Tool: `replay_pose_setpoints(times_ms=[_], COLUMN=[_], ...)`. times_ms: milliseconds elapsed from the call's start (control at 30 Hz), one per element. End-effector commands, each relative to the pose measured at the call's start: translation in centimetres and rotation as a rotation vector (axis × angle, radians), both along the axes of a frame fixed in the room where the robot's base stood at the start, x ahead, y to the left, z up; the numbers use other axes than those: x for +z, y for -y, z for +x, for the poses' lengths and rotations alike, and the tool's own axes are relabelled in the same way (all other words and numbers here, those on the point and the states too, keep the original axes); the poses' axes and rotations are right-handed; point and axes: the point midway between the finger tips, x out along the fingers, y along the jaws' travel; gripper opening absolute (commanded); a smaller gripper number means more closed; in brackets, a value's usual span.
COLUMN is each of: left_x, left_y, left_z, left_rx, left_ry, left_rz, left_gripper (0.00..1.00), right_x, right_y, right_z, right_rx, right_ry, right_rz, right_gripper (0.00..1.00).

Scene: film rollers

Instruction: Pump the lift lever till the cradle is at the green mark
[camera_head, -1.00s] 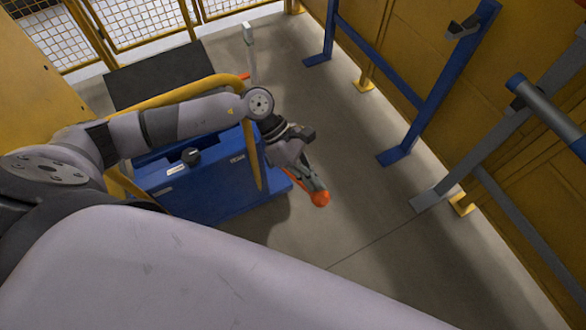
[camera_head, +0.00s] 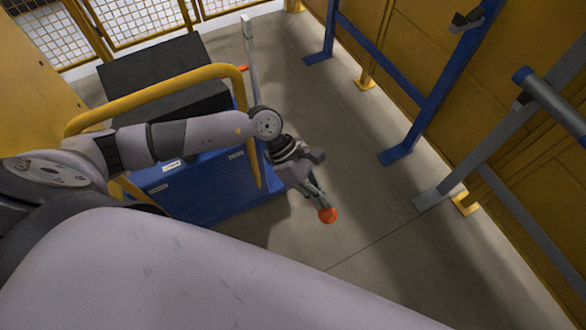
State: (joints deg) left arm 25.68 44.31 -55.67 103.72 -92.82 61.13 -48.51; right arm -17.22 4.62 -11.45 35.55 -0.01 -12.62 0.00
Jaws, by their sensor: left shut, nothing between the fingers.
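The blue lift cart (camera_head: 215,188) stands left of centre, with a yellow handle (camera_head: 160,88) arching over it. A dark block-like top (camera_head: 150,65), which looks like the cradle, is behind the handle. A pale upright post (camera_head: 249,50) stands beside it, with a small orange-red pointer (camera_head: 243,68). I cannot make out a green mark. An orange knob (camera_head: 328,215), apparently the lever's end, shows at the tip of my left gripper (camera_head: 318,198). The gripper is shut and empty, against or just beside the knob; contact is unclear. My arm hides part of the cart. My right gripper is not in view.
Blue and grey racks (camera_head: 408,152) stand on the right before a yellow wall (camera_head: 525,215). A yellow mesh fence (camera_head: 130,22) runs along the back. Grey floor (camera_head: 345,150) is clear between cart and racks.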

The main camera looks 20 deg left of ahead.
Motion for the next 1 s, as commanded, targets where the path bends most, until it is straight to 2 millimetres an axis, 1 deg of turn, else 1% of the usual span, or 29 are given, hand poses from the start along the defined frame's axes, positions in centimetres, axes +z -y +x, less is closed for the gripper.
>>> replay_pose_setpoints(times_ms=[33,333,433,567,667,800,900,1000], left_x=[-0.8,-0.7,-1.1,-2.7,-4.3,-6.2,-6.7,-6.6], left_y=[0.2,0.2,0.4,0.9,1.4,2.2,2.5,2.5], left_z=[-0.3,-0.3,-0.4,-0.9,-1.3,-1.9,-2.1,-2.2], left_rx=[-0.001,0.000,0.000,-0.002,-0.002,-0.002,-0.001,0.000], left_ry=[-0.003,-0.002,-0.002,-0.004,-0.004,-0.004,-0.003,-0.003], left_rz=[0.004,0.004,0.003,0.003,0.004,0.005,0.006,0.006], left_gripper=[0.00,0.00,0.00,0.00,0.00,0.00,0.00,0.00], right_x=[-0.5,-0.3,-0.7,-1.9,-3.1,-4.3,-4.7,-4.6], right_y=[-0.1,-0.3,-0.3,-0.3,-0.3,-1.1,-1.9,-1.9], right_z=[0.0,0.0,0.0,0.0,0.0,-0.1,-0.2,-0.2], right_rx=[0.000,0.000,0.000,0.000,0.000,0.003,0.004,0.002], right_ry=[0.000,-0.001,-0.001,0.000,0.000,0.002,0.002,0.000], right_rz=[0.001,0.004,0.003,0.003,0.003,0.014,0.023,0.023], right_gripper=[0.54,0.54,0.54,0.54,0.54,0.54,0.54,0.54])
